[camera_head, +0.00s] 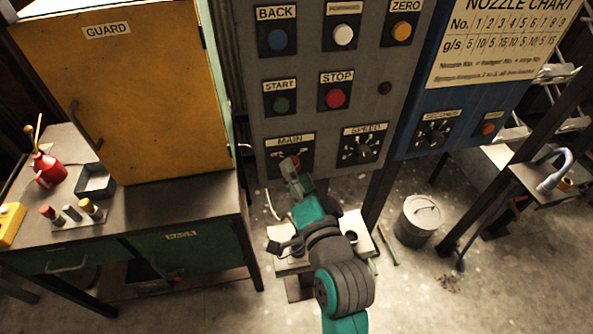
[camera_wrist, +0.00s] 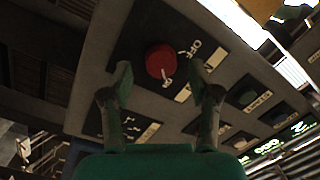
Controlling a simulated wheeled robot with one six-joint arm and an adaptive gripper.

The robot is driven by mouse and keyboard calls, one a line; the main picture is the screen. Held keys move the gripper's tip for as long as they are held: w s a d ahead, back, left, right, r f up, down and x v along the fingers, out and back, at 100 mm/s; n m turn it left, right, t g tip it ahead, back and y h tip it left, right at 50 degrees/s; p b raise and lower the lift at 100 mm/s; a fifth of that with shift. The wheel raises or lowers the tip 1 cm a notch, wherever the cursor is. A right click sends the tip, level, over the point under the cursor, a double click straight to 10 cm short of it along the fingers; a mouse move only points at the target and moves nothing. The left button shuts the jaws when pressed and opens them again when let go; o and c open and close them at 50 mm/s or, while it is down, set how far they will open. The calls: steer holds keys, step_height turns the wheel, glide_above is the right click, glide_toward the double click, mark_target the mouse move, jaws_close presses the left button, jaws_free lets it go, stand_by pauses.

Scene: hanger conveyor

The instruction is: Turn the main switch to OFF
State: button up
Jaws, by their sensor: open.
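The main switch is a red round knob (camera_wrist: 161,61) on a dark plate, with OFF and ON lettering beside it in the wrist view. In the head view the switch plate (camera_head: 279,157) sits under the MAIN label, low on the grey panel, with its knob partly hidden by my gripper (camera_head: 293,172). In the wrist view my gripper (camera_wrist: 160,78) is open, one finger on either side of the knob. Gaps show between fingers and knob in the picture; I cannot tell the remaining depth. Which way the knob points is too small to tell.
The speed dial (camera_head: 362,148) is right of the switch. The START button (camera_head: 281,104) and red STOP button (camera_head: 336,97) are above it. An orange guard cabinet (camera_head: 120,95) stands left on a workbench. A small table (camera_head: 363,254) and a lidded bin (camera_head: 419,219) stand below.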

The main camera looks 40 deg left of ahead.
steer(key=shift+w+a, duration=0.35)
steer(key=shift+a, duration=0.15)
steer(key=c, duration=1.2)
steer(key=shift+o, duration=0.2)
steer(key=shift+n, duration=0.3)
steer(key=shift+s+a+r+n+t+h, duration=0.1)
steer(key=shift+n+h, duration=0.2)
steer(key=shift+n, duration=2.4)
steer(key=shift+s+n+t+h, duration=0.1)
steer(key=shift+n+h, duration=0.2)
steer(key=shift+n, duration=2.4)
steer(key=shift+a+r+n+t+h, duration=0.1)
steer(key=shift+n+h, duration=0.2)
steer(key=shift+n, duration=2.4)
